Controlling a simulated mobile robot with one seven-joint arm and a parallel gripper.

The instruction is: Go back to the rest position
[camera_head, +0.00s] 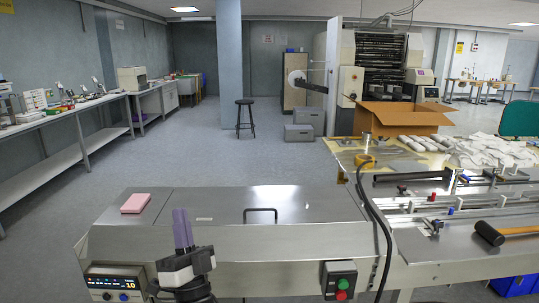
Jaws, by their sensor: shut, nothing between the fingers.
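My gripper (183,229) shows in the head view at the lower left of centre, with its purple fingers pointing up. The fingers are shut together and hold nothing. It stands in front of the flow wrapper's steel top (240,205), and I cannot tell the gap between them. A pink block (136,203) lies on the steel top, left of my gripper and apart from it.
A control panel (115,283) with a lit display is at the lower left. A green and red button box (339,281) is on the machine's front. A black-headed mallet (489,234) lies at the right. An open cardboard box (400,118) stands behind.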

